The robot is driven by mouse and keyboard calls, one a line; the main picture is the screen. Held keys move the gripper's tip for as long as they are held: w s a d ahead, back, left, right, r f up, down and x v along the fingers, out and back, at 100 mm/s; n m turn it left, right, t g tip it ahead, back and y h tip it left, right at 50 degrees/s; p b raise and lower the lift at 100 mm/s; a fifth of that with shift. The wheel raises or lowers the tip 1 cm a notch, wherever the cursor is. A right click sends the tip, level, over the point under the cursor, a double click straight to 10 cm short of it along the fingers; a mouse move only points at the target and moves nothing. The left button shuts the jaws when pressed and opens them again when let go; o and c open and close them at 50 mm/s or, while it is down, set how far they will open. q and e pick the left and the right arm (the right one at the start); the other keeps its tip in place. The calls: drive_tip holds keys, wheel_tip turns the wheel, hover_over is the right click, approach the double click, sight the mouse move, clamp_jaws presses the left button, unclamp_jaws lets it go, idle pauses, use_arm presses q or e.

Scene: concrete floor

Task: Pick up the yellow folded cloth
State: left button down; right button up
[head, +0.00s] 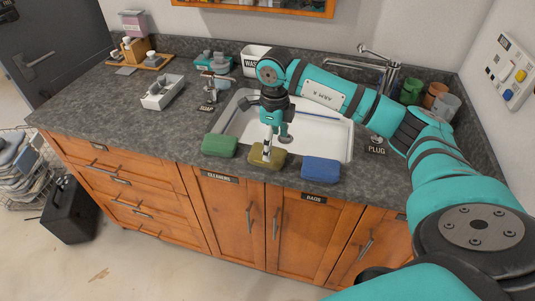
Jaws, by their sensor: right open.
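The yellow folded cloth (258,160) looks olive-yellow and lies at the front edge of the grey counter, in front of the sink. A green folded cloth (220,145) lies to its left and a blue one (321,170) to its right. My right gripper (272,146) comes down over the yellow cloth from behind, with its fingers apart. One fingertip overlaps the cloth in the picture; I cannot tell whether it touches. The gripper hides part of the cloth's back edge. My left gripper is not in view.
The white sink (232,124) lies behind the cloths, partly under my right arm. A tap (389,65) stands at the back, with several cups (445,106) to its right. A soap dispenser (209,92) and a white tray (160,93) stand left. The counter's left front is clear.

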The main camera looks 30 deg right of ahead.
sight(273, 153)
drive_tip(key=f, duration=0.1)
drive_tip(key=f+p, duration=0.1)
drive_tip(key=f, duration=0.1)
drive_tip(key=shift+s+f, duration=0.3)
drive_tip(key=shift+f, duration=0.1)
drive_tip(key=shift+w+f, duration=0.1)
drive_tip(key=shift+f, duration=0.35)
drive_tip(key=c, duration=1.4)
drive_tip(key=shift+o, duration=0.2)
drive_tip(key=shift+r, duration=0.6)
wheel_tip(273, 153, up, 2)
drive_tip(key=shift+r+b, duration=0.1)
drive_tip(key=shift+b, duration=0.5)
drive_tip(key=s+a+r+b, duration=0.1)
drive_tip(key=s+a+b, duration=0.1)
drive_tip(key=s+a, duration=0.2)
drive_tip(key=s+a+b, duration=0.1)
drive_tip(key=s+a, duration=0.3)
drive_tip(key=s, duration=0.5)
drive_tip(key=shift+s+a+r+b, duration=0.25)
drive_tip(key=shift+a+r+b, duration=0.15)
